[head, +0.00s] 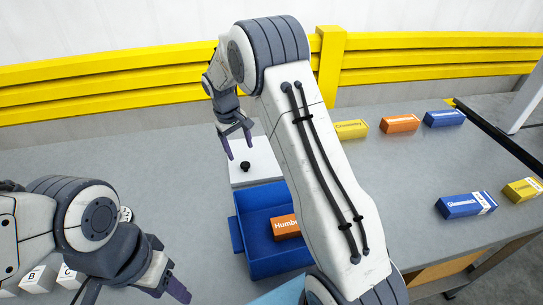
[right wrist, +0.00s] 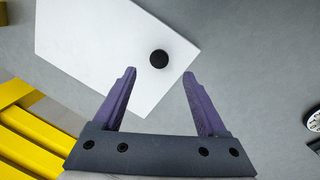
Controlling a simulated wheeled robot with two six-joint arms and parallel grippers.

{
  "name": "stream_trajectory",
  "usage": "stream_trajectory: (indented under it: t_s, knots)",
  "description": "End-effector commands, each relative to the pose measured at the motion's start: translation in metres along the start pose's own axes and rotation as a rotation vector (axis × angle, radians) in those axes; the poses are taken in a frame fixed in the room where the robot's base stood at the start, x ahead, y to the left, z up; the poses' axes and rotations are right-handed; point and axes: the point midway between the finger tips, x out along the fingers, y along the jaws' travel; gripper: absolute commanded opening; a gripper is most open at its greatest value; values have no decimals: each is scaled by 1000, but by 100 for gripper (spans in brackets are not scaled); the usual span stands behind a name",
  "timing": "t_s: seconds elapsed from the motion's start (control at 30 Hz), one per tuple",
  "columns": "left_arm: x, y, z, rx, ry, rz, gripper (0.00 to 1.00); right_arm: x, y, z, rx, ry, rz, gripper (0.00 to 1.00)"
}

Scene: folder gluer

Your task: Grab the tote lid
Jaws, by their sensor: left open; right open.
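The tote lid is a flat white panel (head: 262,160) with a black knob (head: 245,166), lying on the grey table behind the blue tote (head: 238,238). My right gripper (head: 238,149) is open and empty above the lid, close to the knob. In the right wrist view the lid (right wrist: 105,45) lies below the open fingers (right wrist: 160,73), and the knob (right wrist: 159,59) shows between and just beyond the fingertips, apart from them. My left gripper (head: 172,284) is open and empty at the lower left. My right arm hides part of the lid and tote.
An orange box (head: 285,226) lies in the tote. Several yellow, orange and blue boxes stand on the right, including a blue one (head: 466,205). White lettered blocks (head: 38,278) sit at lower left. A yellow guard rail (head: 420,62) runs behind the table.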

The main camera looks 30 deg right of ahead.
Motion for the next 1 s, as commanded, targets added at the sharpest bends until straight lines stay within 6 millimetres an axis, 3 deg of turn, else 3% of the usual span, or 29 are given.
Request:
stream_trajectory:
  t_s: [0.6,0.9,0.97,1.0]
  knots:
    - [-22,2,-1,0,0,0,50,72,1,-4,-1,-1,-1,75]
    - [-22,2,-1,0,0,0,50,79,1,-4,-1,1,0,75]
    - [-22,2,-1,0,0,0,50,78,1,-4,-1,1,0,56]
    - [-22,2,-1,0,0,0,50,78,1,-4,-1,1,0,40]
